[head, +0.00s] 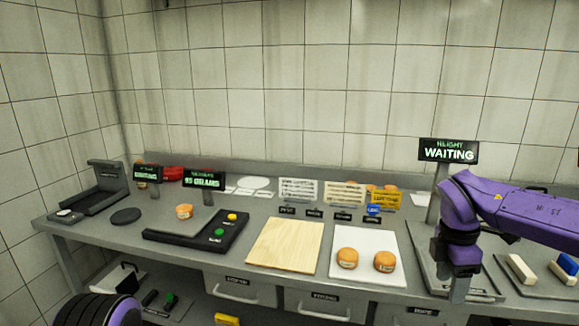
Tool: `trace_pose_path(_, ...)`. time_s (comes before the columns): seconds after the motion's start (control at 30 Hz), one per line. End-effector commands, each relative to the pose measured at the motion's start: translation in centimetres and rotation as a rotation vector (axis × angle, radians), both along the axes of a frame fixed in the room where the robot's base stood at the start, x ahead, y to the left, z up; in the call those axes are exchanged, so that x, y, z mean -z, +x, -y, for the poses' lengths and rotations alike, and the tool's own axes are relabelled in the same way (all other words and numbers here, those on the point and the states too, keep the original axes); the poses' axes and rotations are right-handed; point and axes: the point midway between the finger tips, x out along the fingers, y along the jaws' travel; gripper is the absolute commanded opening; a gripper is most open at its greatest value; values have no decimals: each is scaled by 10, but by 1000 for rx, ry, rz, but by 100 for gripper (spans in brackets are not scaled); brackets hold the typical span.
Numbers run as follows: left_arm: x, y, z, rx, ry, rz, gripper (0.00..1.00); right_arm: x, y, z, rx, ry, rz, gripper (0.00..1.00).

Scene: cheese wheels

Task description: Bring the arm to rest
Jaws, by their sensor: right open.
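My right arm, purple and black, reaches in from the right edge. Its gripper (459,290) points down over the front right of the counter, above a grey plate (428,262) near the waiting sign. It is open and I see nothing held in it. A purple and black part of my own body shows at the bottom left. My left gripper does not show. Two orange cheese wheels (347,258) sit on a white board (366,242).
The grey counter (120,240) runs along a tiled wall. A bare wooden board (285,246) lies mid-counter. A sign reading WAITING (448,150) stands behind my right gripper. A tray with white and blue blocks (521,268) lies at right. Drawers (240,289) are below.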

Motion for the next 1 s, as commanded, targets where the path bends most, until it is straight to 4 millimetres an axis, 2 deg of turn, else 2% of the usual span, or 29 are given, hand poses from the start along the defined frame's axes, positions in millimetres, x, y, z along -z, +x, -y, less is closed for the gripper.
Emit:
trace_pose_path(0.27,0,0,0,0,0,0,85,61,-4,10,-309,-226,-97,57)
trace_pose_path(0.37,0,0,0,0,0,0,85,94,-9,18,-515,-347,-173,57)
trace_pose_path(0.47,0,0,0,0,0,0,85,134,-17,25,-802,-481,-290,57)
trace_pose_path(0.57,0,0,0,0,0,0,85,185,-34,30,-1225,-623,-475,57)
trace_pose_path(0.67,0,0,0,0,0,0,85,248,-67,25,-1833,-723,-747,57)
trace_pose_path(0.7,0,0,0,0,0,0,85,273,-85,20,-2096,-734,-857,57)
trace_pose_path(0.77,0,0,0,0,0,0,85,305,-116,12,-2473,-720,-1003,57)
trace_pose_path(0.8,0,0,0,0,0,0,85,323,-140,5,-2712,-691,-1085,57)
trace_pose_path(0.83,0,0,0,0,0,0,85,335,-158,1,2834,649,1116,57)
trace_pose_path(0.9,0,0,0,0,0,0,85,356,-201,-9,2560,452,958,57)
trace_pose_path(1.0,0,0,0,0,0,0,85,373,-255,-18,2258,269,771,57)
